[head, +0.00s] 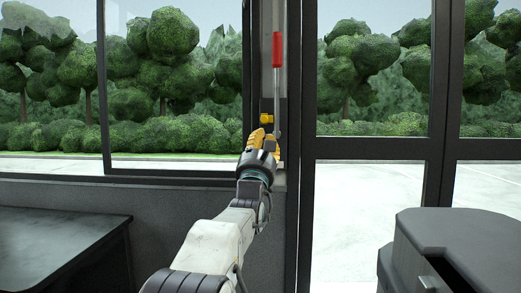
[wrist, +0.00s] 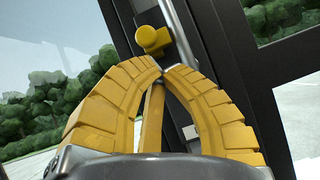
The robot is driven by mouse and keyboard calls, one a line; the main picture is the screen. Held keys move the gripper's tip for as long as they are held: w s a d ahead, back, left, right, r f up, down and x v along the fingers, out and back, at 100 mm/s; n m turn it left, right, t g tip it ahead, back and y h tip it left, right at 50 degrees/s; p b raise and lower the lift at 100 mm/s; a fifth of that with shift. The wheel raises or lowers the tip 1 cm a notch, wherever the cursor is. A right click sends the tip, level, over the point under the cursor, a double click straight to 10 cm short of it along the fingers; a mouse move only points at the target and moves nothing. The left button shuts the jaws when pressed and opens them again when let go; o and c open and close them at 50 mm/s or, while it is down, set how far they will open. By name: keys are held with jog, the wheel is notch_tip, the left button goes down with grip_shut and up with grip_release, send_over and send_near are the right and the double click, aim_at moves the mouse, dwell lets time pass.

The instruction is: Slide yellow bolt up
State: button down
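A yellow knob (wrist: 151,40) shows just beyond my fingertips in the wrist view; it looks like the bolt's knob. In the head view a small yellow piece (head: 265,118) sits on the dark post just above my gripper. My gripper (head: 262,137) reaches up to the post, below that piece. In the wrist view the yellow fingers of my gripper (wrist: 160,68) curve together and their tips appear to meet, below the knob and apart from it. A yellow strip (wrist: 153,115) shows between the fingers. What it belongs to is unclear, and the fingers hide part of the mechanism.
A red-handled lever (head: 278,50) with a grey rod (head: 277,100) runs down the post beside my gripper. Windows (head: 180,85) and a glazed door (head: 375,90) flank the post. A dark desk (head: 65,245) is at left, a dark cabinet (head: 465,235) at right.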

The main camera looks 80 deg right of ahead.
jog(key=shift+s+d+r+p, duration=0.1)
jog(key=shift+d+r+p, duration=0.05)
jog(key=shift+r+p, duration=0.45)
jog(key=shift+r+p, duration=0.7)
jog(key=shift+r, duration=0.65)
jog(key=shift+f, duration=0.1)
jog(key=b, duration=0.4)
send_near(264, 122)
jog(key=shift+w+a+f, duration=0.1)
jog(key=shift+a+f, duration=0.1)
jog(key=shift+f, duration=0.5)
jog(key=shift+w+a+f, duration=0.1)
jog(key=shift+a+f, duration=0.15)
jog(key=shift+f, duration=0.45)
jog(key=shift+w+a+f, duration=0.1)
jog(key=shift+a+f, duration=0.1)
jog(key=shift+f, duration=0.55)
